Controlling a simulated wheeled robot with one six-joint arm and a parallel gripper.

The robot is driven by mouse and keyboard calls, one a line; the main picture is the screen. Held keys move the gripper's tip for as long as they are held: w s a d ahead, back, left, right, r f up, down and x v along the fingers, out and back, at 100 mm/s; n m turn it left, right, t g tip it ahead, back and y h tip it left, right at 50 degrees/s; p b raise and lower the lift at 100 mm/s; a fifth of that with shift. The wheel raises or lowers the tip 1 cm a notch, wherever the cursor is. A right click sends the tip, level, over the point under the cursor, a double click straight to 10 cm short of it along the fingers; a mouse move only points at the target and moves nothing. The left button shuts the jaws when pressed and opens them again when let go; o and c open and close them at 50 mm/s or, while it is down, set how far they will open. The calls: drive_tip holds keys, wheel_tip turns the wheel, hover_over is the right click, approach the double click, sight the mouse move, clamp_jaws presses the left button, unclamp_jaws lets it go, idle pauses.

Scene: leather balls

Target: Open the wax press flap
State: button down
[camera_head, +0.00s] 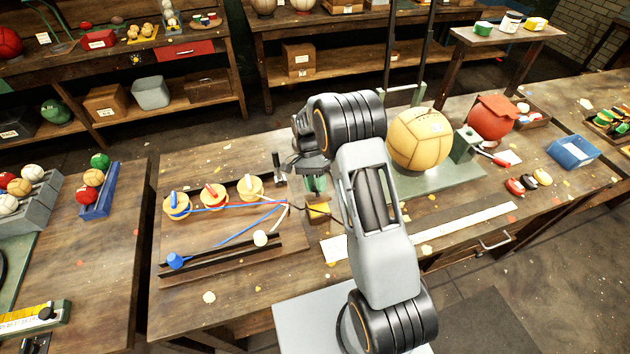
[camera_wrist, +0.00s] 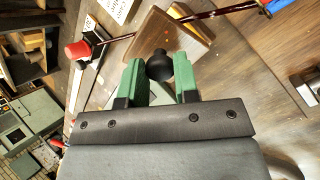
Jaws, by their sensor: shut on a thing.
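My gripper (camera_head: 316,184) is low over the table, beside a small brass-coloured block (camera_head: 318,208) that I take to be the wax press. In the wrist view my gripper (camera_wrist: 160,82) has its green fingers on either side of a black knob (camera_wrist: 159,65) and is shut on it. Behind the knob is a tan, flat-faced piece (camera_wrist: 180,42), probably the press with its flap; I cannot tell how far the flap stands open. My arm and fingers hide part of the press in the head view.
Red, white and blue threads (camera_head: 250,217) run from spools (camera_head: 214,196) on a board toward the press. A tan ball (camera_head: 419,139) stands on a green base to the right. A white ruler-like strip (camera_head: 465,222) lies in front of it.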

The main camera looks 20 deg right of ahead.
drive_tip(key=shift+w+f+g, duration=0.1)
drive_tip(key=shift+w+g, duration=0.6)
drive_tip(key=shift+g, duration=0.55)
drive_tip(key=shift+w+f+g, duration=0.1)
drive_tip(key=shift+w+g, duration=0.55)
drive_tip(key=shift+g, duration=0.6)
